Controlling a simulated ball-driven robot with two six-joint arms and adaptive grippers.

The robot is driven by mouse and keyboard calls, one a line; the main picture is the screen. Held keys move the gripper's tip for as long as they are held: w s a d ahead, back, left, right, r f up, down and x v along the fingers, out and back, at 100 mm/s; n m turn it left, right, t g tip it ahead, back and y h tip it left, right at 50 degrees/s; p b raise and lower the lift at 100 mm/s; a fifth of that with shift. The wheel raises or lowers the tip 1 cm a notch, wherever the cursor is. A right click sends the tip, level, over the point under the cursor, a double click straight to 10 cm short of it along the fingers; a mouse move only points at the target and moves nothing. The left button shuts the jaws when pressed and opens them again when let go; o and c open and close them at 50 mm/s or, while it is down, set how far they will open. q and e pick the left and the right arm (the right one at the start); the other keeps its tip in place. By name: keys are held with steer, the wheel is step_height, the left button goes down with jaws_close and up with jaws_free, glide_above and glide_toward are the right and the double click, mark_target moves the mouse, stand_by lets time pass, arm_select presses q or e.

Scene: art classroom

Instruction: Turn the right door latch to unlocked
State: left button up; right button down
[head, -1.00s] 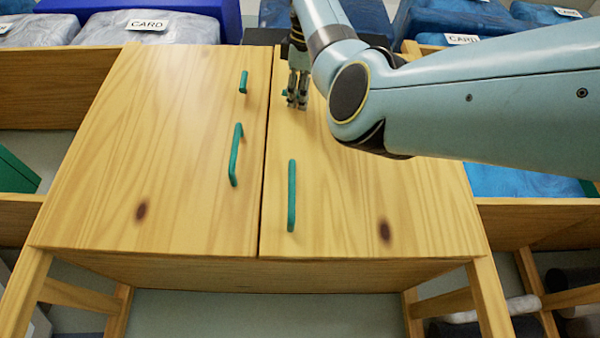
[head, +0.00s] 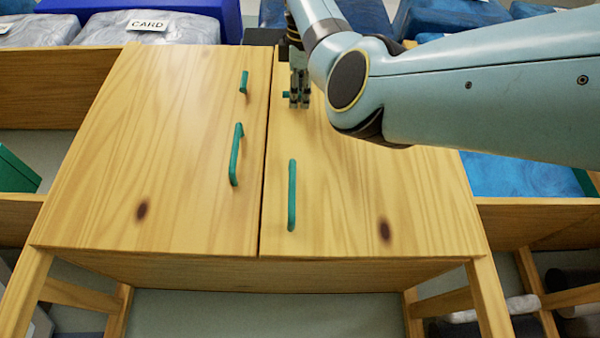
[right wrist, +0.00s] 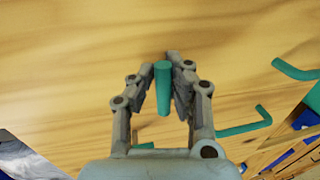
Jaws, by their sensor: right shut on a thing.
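The right door latch (head: 286,95) is a small green bar near the top inner edge of the right door (head: 350,205). In the head view only its left end shows beside my fingers. My right gripper (head: 299,99) is at the latch, its fingers closed around it. In the right wrist view the green latch bar (right wrist: 162,88) lies between the two fingertips of my right gripper (right wrist: 164,80), running lengthwise up the picture. Most of the latch is hidden by the fingers in the head view. My left gripper is not in view.
The right door has a long green handle (head: 292,195) below the latch. The left door (head: 150,130) has a short upright green latch (head: 243,82) and a longer handle (head: 235,155). Both doors are closed. Bins, one labelled CARD (head: 148,26), stand behind the cabinet.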

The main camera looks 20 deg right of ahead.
steer(key=c, duration=1.5)
jaws_free()
steer(key=shift+w+f, duration=0.25)
steer(key=shift+f, duration=0.2)
steer(key=shift+o, duration=1.1)
steer(key=shift+w+r, duration=0.1)
steer(key=shift+w, duration=0.05)
steer(key=shift+s+r, duration=0.15)
steer(key=shift+s, duration=0.05)
steer(key=shift+s, duration=0.15)
steer(key=v, duration=1.1)
steer(key=shift+s+a, duration=0.2)
steer(key=shift+s, duration=0.05)
